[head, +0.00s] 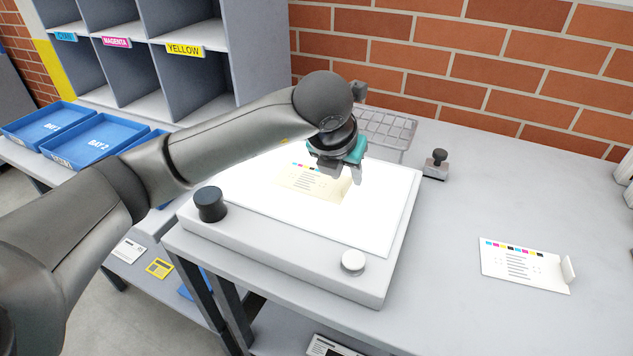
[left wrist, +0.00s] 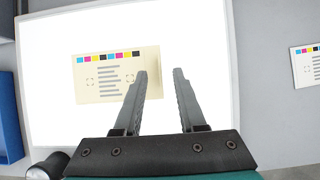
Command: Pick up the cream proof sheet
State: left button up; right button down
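The cream proof sheet (head: 312,185) lies on the bright light table (head: 372,225), partly hidden by my left gripper and arm in the head view. In the left wrist view the cream sheet (left wrist: 119,76) shows a row of colour patches, text lines and a raised tab-like part at its right edge. My right gripper is not in view.
A white proof sheet (head: 525,265) with an upright tab lies on the bench to the right. A black knob (head: 209,204) and a white knob (head: 353,262) stand on the light table's front. A stamp-like tool (head: 436,164) and a wire rack (head: 384,130) stand behind. Blue trays (head: 97,147) are at left.

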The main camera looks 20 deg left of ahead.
pick_arm(q)
jog(key=x, duration=0.2)
jog(key=shift+w+f, duration=0.1)
jog(key=shift+f, duration=0.15)
grip_shut()
dwell(0.4)
